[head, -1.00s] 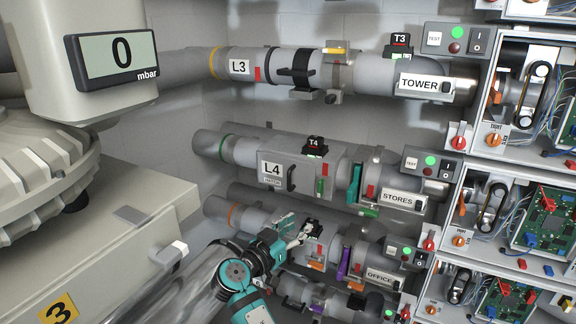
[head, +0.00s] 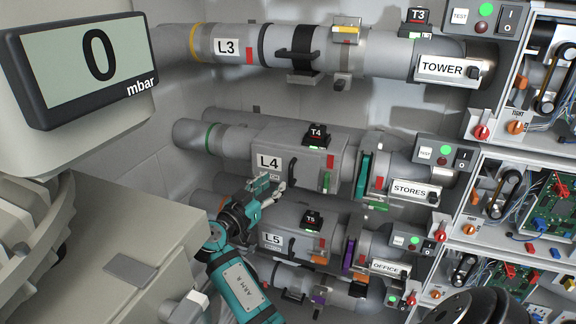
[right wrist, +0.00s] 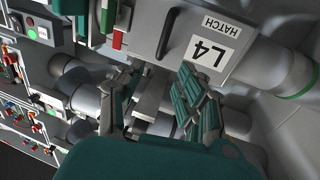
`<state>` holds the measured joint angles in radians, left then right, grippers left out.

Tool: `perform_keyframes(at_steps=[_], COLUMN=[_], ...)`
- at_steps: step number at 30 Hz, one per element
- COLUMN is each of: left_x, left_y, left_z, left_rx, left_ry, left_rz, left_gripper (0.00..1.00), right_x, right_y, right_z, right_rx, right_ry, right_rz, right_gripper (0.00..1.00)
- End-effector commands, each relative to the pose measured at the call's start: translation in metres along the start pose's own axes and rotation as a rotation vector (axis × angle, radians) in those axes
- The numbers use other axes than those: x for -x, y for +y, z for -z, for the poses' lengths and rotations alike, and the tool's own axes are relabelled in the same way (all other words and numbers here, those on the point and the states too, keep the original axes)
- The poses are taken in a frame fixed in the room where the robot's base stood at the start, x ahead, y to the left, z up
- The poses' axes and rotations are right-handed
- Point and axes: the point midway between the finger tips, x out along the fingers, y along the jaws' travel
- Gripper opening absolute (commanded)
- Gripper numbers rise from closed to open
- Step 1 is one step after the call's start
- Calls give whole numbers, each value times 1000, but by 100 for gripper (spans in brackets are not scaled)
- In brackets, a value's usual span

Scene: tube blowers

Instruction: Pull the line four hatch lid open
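The line four hatch lid (head: 312,165) is a grey box-shaped cover on the L4 pipe, shut, with an L4 label and a dark bar handle (head: 293,167). In the right wrist view the lid (right wrist: 190,18) is upside down at the top, with its handle (right wrist: 168,33) above the fingers. My right gripper (head: 270,189) is just below the L4 label, left of and below the handle. In the right wrist view its teal fingers (right wrist: 155,95) are spread apart with nothing held; they appear clear of the handle. My left gripper is not in view.
The L5 pipe (head: 272,240) runs close below my right gripper. The L3 pipe (head: 225,48) is above. A green valve lever (head: 362,178) and a control cabinet (head: 510,225) stand to the right. A gauge reading 0 (head: 85,65) is at upper left.

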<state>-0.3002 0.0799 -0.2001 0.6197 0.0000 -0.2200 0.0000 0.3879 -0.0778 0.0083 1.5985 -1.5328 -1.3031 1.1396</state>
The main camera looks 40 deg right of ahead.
Motion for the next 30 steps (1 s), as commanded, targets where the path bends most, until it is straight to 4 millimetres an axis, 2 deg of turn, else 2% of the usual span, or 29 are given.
perform_keyframes(at_steps=[9,15,20,27,30], left_x=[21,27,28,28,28], left_y=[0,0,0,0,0], left_z=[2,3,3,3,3], left_rx=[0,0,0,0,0], left_ry=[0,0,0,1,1], left_rz=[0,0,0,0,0], left_gripper=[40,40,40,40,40], right_x=[-65,-90,-97,-98,-98], right_y=[1,0,0,0,0], right_z=[4,2,1,0,0], right_rx=[2,1,-1,-1,-1], right_ry=[1,1,-1,-1,-1], right_rz=[-2,0,0,0,0], right_gripper=[36,36,36,36,24])
